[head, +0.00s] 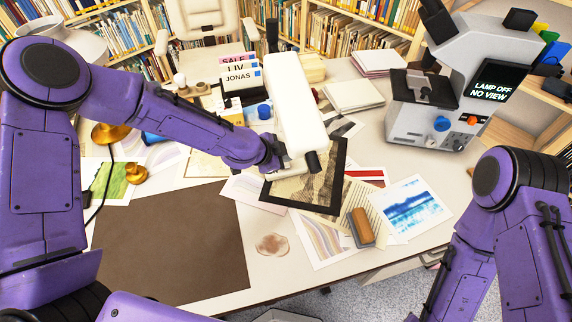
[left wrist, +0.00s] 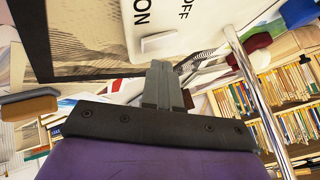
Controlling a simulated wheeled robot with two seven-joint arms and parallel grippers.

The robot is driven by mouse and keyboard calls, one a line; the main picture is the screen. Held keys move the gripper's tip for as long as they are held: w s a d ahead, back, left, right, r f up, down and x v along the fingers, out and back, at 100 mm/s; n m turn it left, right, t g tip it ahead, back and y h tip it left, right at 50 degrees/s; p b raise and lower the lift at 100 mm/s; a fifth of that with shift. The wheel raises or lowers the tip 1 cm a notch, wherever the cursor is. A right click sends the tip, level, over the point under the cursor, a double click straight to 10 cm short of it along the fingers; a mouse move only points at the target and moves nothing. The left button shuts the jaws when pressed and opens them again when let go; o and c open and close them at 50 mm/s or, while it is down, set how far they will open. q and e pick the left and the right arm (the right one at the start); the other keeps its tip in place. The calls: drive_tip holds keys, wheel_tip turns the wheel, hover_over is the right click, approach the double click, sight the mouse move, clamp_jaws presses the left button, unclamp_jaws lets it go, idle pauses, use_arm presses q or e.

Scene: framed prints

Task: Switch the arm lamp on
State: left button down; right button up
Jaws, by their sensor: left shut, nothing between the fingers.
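The white arm lamp head (head: 295,105) hangs over the desk in the middle of the head view. My right gripper is out of view.
A grey device (head: 430,110) at the right has a screen (head: 490,88) reading "LAMP OFF NO VIEW". A dark framed print (head: 320,190) lies under the lamp head. A brown mat (head: 170,245), a wooden-backed brush (head: 361,226) and loose prints cover the desk. A chrome pole (left wrist: 255,95) stands beside my left gripper.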

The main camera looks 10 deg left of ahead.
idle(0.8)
use_arm(q)
drive_tip(key=shift+f+b, duration=0.35)
drive_tip(key=shift+f, duration=0.05)
drive_tip(key=shift+s+f, duration=0.1)
drive_tip(key=shift+f, duration=0.2)
idle(0.4)
idle(0.4)
drive_tip(key=shift+r+p, duration=0.5)
drive_tip(key=shift+r, duration=0.25)
drive_tip(key=r+p, duration=0.4)
drive_tip(key=r, duration=0.1)
drive_tip(key=shift+w+a+p, duration=0.1)
drive_tip(key=shift+w+p, duration=0.25)
